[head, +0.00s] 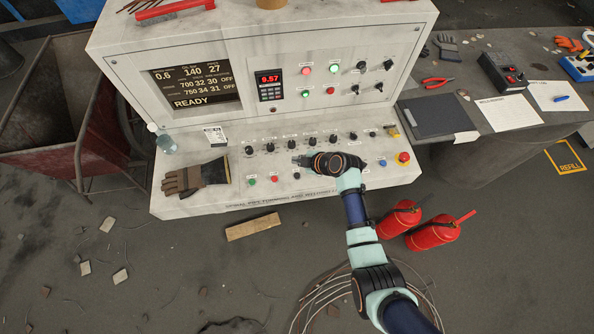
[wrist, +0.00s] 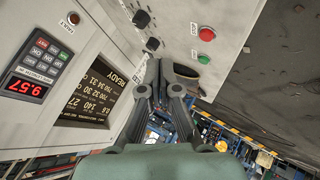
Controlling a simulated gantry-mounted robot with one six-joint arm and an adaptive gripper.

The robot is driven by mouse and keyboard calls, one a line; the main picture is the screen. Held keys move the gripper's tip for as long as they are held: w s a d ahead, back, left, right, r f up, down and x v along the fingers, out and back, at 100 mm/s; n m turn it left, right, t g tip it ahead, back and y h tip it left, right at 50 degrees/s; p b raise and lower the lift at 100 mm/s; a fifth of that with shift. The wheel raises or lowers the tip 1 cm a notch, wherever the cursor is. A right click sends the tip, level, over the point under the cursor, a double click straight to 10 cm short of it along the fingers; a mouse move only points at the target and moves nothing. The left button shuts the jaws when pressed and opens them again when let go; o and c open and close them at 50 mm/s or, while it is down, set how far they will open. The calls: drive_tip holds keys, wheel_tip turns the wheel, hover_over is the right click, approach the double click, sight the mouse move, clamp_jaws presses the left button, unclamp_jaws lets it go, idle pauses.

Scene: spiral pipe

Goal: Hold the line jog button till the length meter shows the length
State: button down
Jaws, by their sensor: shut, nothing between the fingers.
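The console (head: 330,185) has a sloped front panel with rows of knobs and push buttons. The length meter (head: 269,84) shows 9.57 in red digits; it also shows sideways in the wrist view (wrist: 26,87). My gripper (head: 298,160) is over the middle of the panel, shut and empty; in the wrist view its fingers (wrist: 160,68) are together. A small black button (head: 297,176) is just below it. A green button (head: 252,181) and a red button (head: 274,178) lie to its left, a blue button (head: 383,163) to its right. I cannot read which is line jog.
A work glove (head: 197,178) lies on the panel's left end. A red emergency stop (head: 403,157) is at the right end. The status screen (head: 197,88) reads READY.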

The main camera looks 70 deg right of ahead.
sight(298, 176)
drive_tip(key=shift+f, duration=0.1)
wheel_tip(298, 176, down, 8)
drive_tip(key=b, duration=0.6)
drive_tip(key=shift+f, duration=0.15)
drive_tip(key=shift+f+b, duration=0.15)
drive_tip(key=shift+b, duration=0.35)
drive_tip(key=shift+f, duration=0.15)
idle(0.5)
drive_tip(key=shift+f+b, duration=0.3)
drive_tip(key=shift+b, duration=0.25)
drive_tip(key=shift+f+b, duration=0.4)
drive_tip(key=shift+b, duration=0.1)
idle(0.3)
drive_tip(key=shift+r, duration=0.1)
idle(0.7)
drive_tip(key=shift+r+p, duration=0.55)
drive_tip(key=shift+r, duration=0.2)
